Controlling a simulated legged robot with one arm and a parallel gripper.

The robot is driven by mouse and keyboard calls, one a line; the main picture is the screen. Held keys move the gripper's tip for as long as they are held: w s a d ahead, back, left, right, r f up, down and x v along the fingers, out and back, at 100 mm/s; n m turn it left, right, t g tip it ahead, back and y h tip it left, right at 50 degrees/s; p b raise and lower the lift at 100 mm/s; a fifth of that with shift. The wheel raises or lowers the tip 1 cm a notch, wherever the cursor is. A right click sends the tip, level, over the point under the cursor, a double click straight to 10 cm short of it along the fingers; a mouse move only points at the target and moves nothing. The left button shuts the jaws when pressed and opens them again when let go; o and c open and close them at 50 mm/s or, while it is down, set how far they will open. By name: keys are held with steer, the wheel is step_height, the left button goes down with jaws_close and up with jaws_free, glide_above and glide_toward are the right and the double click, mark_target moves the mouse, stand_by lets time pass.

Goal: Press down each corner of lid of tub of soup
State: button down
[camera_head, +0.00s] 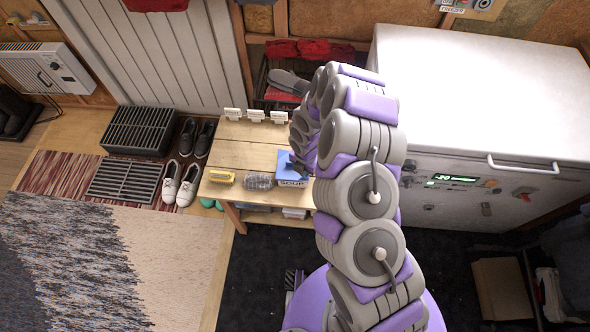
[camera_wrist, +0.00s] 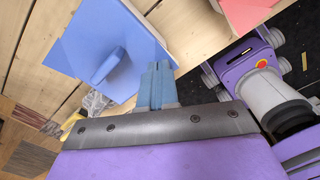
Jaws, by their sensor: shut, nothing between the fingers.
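The tub of soup (camera_head: 291,183) stands on the wooden bench, with "SOUP" on its front. Its flat blue lid (camera_head: 287,163) is partly hidden by my arm in the head view. I cannot tell whether the fingertips touch the lid. In the head view my gripper (camera_head: 298,165) is small and mostly hidden at the lid's right side.
A clear wrapped item (camera_head: 259,181) and a yellow item (camera_head: 221,178) lie left of the tub on the bench (camera_head: 230,155). Small white holders (camera_head: 256,115) line its back edge. A white freezer (camera_head: 480,90) stands to the right. A pink flat thing (camera_wrist: 248,12) shows in the wrist view.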

steer(key=shift+a+f, duration=0.15)
steer(key=shift+a, duration=0.7)
steer(key=shift+d, duration=1.6)
steer(key=shift+a+f+b, duration=0.2)
steer(key=shift+a+f, duration=0.1)
steer(key=shift+a, duration=0.45)
steer(key=shift+a+f+b, duration=0.15)
steer(key=shift+a+f, duration=0.1)
steer(key=shift+a, duration=0.45)
steer(key=shift+d+f, duration=0.15)
steer(key=shift+d, duration=1.1)
steer(key=shift+s+a, duration=0.1)
steer(key=shift+a, duration=0.75)
steer(key=shift+d+r, duration=0.2)
steer(key=shift+r, duration=0.4)
steer(key=shift+d+r, duration=0.15)
steer(key=shift+r, duration=0.45)
steer(key=shift+w+a+r+p, duration=0.1)
steer(key=shift+r+p, duration=0.3)
steer(key=shift+r, duration=0.35)
steer(key=shift+w+a+r+p, duration=0.1)
steer(key=shift+r+p, duration=0.3)
steer(key=shift+r, duration=0.55)
steer(key=shift+d, duration=0.1)
